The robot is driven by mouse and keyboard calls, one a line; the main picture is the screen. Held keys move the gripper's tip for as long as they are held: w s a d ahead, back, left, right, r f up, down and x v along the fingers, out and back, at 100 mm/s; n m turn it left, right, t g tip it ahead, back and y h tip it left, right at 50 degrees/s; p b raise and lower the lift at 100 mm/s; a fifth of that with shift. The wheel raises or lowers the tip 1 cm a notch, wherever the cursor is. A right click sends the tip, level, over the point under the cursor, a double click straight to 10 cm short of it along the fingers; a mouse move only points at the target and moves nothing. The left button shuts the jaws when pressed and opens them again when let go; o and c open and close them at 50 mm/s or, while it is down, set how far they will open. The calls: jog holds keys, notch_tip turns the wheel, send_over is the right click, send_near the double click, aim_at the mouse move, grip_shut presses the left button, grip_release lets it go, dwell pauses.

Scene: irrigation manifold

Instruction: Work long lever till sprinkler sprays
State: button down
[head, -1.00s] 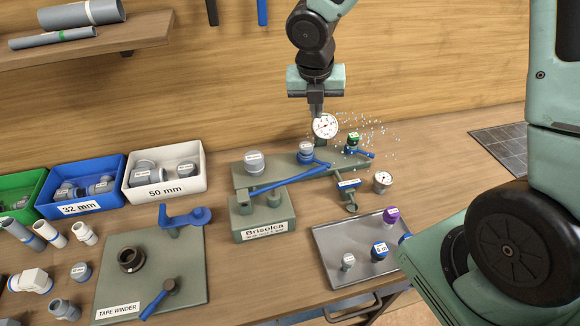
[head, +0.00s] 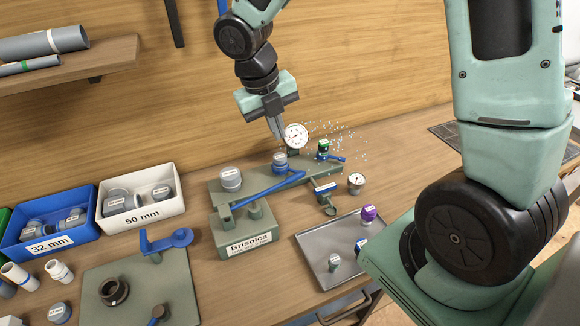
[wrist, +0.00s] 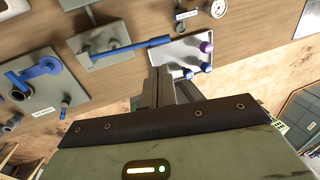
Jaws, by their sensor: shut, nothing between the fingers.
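My gripper (head: 279,135) is shut and empty, tilted fingers-down, beside the dial gauge (head: 296,136) and behind the bar in the head view. It is apart from the lever. In the wrist view its closed fingers (wrist: 158,75) point past the lever.
A second gauge (head: 356,181) and a metal tray (head: 318,262) with capped fittings sit at right. A winder plate (head: 90,310) with blue handles and the white 50 mm bin (head: 136,225) are at left.

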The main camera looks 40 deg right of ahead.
aim_at(294, 176)
jog(key=p+x, duration=0.1)
jog(key=x, duration=1.2)
jog(key=shift+f+p, duration=0.1)
jog(key=shift+p, duration=0.2)
